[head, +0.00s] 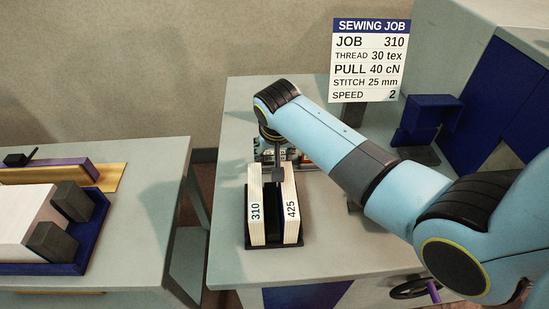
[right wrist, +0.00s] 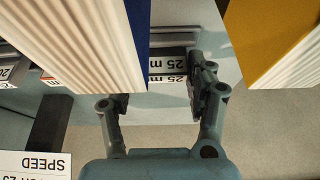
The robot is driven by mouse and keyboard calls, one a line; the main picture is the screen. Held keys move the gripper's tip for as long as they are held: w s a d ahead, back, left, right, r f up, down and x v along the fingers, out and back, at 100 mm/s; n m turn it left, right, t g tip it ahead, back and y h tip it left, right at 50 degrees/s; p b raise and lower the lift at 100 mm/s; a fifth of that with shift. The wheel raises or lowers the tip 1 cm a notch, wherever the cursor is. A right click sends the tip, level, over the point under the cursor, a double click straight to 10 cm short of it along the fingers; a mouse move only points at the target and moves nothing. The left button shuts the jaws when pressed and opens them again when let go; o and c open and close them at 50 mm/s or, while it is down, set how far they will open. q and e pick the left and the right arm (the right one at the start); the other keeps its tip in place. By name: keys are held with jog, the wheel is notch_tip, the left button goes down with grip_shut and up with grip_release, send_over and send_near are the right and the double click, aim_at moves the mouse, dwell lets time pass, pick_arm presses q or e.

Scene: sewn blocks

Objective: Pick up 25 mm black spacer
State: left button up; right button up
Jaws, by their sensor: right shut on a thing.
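In the right wrist view, a black spacer (right wrist: 168,64) with a white label reading "25 m" lies between the fingers of my right gripper (right wrist: 160,85). The gripper is shut on it. A second "25 m" label (right wrist: 168,78) shows just below; I cannot tell whether it belongs to the spacer or its holder. A cream ribbed block hides part of the left finger and the label's end. My left gripper is not in view.
Ribbed blocks marked 310 (head: 256,212) and 425 (head: 292,210) stand in a black holder (head: 274,243) close in front of my right gripper. A job card (head: 369,60) is at the back. A blue tray (head: 85,250) with grey blocks is on the left table.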

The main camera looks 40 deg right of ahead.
jog(key=shift+r, duration=0.15)
jog(key=shift+c, duration=0.3)
jog(key=shift+r, duration=0.25)
jog(key=r, duration=0.3)
jog(key=shift+s+d+r, duration=0.25)
jog(key=shift+r, duration=0.05)
jog(key=s+d+r+p, duration=0.2)
jog(key=s+d+r, duration=0.1)
jog(key=r, duration=0.3)
jog(key=s+d+r+p, duration=0.2)
jog(key=s+r+p, duration=0.1)
jog(key=s+r, duration=0.3)
jog(key=shift+s+d+r+p, duration=0.15)
jog(key=shift+d+r+p, duration=0.15)
jog(key=shift+d+r, duration=0.15)
jog(key=shift+a+f, duration=0.1)
